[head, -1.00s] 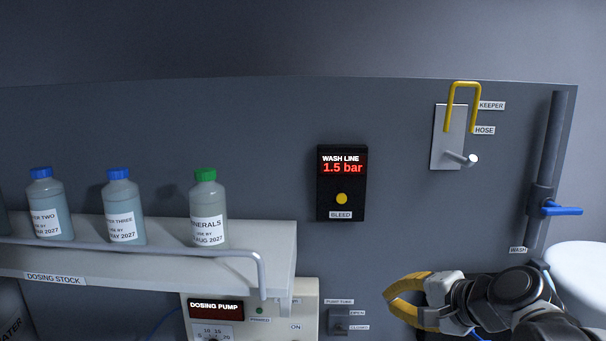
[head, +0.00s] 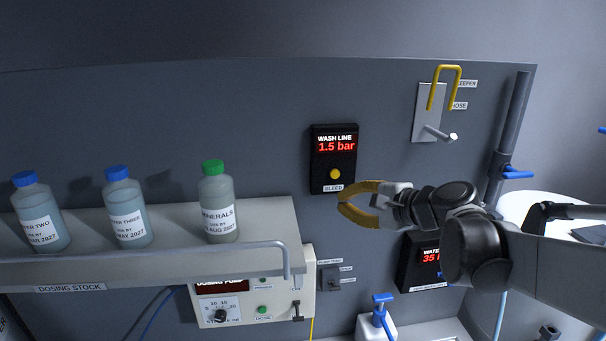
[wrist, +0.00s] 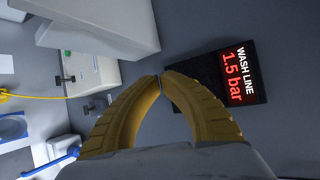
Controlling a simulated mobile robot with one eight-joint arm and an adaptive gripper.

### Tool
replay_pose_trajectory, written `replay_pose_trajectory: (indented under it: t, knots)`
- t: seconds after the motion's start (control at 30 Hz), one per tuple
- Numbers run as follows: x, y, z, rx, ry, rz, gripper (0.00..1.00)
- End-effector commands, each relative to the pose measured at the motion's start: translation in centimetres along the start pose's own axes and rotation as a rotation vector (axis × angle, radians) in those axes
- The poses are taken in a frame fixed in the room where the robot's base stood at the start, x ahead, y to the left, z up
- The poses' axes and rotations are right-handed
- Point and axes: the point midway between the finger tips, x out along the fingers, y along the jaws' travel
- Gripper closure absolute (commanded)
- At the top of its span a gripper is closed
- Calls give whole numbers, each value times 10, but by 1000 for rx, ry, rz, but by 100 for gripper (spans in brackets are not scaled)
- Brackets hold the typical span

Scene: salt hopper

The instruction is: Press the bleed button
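The yellow bleed button (head: 335,174) sits low on the black wash line panel (head: 321,160) on the grey wall, above the BLEED label. The panel reads 1.5 bar. My gripper (head: 342,204), with yellow fingers, is just below and right of the panel in the head view, apart from the button as far as I can tell. In the wrist view the fingertips (wrist: 161,78) meet or nearly meet, with nothing between them. The wash line panel (wrist: 212,88) is right of the tips there, and its button is hidden behind a finger.
A shelf (head: 150,248) with several bottles stands at the left, above the dosing pump (head: 255,296). A hose hook plate (head: 427,112) with a yellow keeper (head: 444,70) is at the upper right. A blue-handled valve (head: 515,172) is on the pipe further right.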

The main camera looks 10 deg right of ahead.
Motion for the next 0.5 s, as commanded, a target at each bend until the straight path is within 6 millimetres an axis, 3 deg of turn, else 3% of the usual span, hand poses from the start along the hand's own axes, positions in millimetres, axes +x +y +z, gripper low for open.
replay_pose_trajectory:
  t: [0.5]
  knots:
    - [52, -27, -28, -1, 0, 0, 100]
